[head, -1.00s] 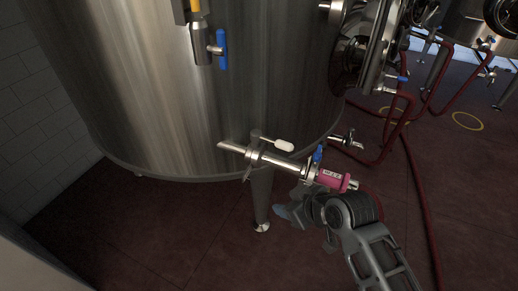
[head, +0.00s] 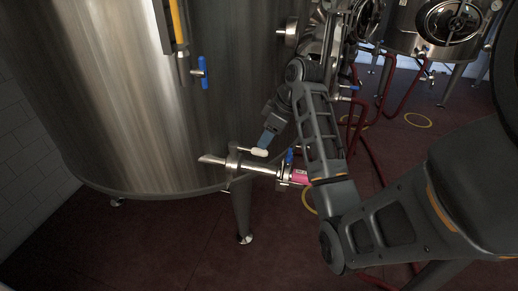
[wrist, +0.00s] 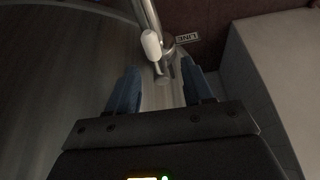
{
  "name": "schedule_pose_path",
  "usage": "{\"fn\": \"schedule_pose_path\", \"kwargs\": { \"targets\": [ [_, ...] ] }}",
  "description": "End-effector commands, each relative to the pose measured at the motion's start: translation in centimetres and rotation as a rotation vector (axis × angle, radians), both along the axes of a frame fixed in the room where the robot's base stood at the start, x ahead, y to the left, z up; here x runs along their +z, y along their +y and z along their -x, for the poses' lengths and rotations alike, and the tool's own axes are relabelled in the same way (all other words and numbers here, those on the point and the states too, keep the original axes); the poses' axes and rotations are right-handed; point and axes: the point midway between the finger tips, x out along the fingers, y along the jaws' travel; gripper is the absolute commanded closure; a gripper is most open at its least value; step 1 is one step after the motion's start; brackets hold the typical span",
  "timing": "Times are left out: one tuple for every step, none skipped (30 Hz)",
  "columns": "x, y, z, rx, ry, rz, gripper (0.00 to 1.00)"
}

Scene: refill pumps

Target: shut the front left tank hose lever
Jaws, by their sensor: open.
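A steel outlet pipe (head: 212,160) comes out low on the front of the big tank. The white-handled lever (head: 259,152) sits on its valve, its handle lying roughly along the pipe. The white handle also shows in the wrist view (wrist: 151,45), just beyond my fingers. Further along the pipe are a small blue lever (head: 289,157) and a pink coupling (head: 299,176), partly behind my arm. My gripper (head: 268,138) is just above the white handle. In the wrist view my gripper (wrist: 160,82) is open, with nothing between its blue-grey fingers.
The tank (head: 130,95) fills the left, with a blue-handled valve (head: 203,72) higher up. A tank leg (head: 242,212) stands below the pipe. Red hoses (head: 390,90) run behind my arm. A LINE tag (wrist: 187,38) hangs beside the pipe. The floor (head: 190,255) in front is clear.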

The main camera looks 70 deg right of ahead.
Motion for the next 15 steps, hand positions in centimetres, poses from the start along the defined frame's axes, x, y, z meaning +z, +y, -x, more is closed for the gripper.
{"fn": "schedule_pose_path", "kwargs": {
  "targets": [
    [0.5,-0.6,0.4,0.001,0.006,0.000,0.49],
    [0.7,-0.9,0.6,0.004,0.010,-0.002,0.49],
    [0.9,-1.1,0.7,0.008,0.013,-0.003,0.49],
    [0.9,-1.1,0.7,0.010,0.016,-0.004,0.49],
    [0.8,-1.2,0.7,0.011,0.017,-0.006,0.49],
    [0.5,-1.2,0.7,0.013,0.018,-0.007,0.49],
    [0.2,-1.2,0.6,0.013,0.018,-0.007,0.49],
    [-0.1,-1.1,0.5,0.013,0.018,-0.007,0.49],
    [-0.5,-1.1,0.4,0.013,0.018,-0.007,0.49],
    [-0.9,-1.1,0.2,0.013,0.018,-0.007,0.49],
    [-1.3,-1.1,0.1,0.013,0.017,-0.006,0.49],
    [-1.8,-1.1,-0.1,0.013,0.017,-0.006,0.49],
    [-2.1,-1.1,-0.3,0.013,0.017,-0.006,0.49],
    [-2.2,-1.0,-0.5,0.014,0.019,-0.009,0.49],
    [-2.8,-1.1,-0.7,0.013,0.019,-0.010,0.49]
  ]
}}
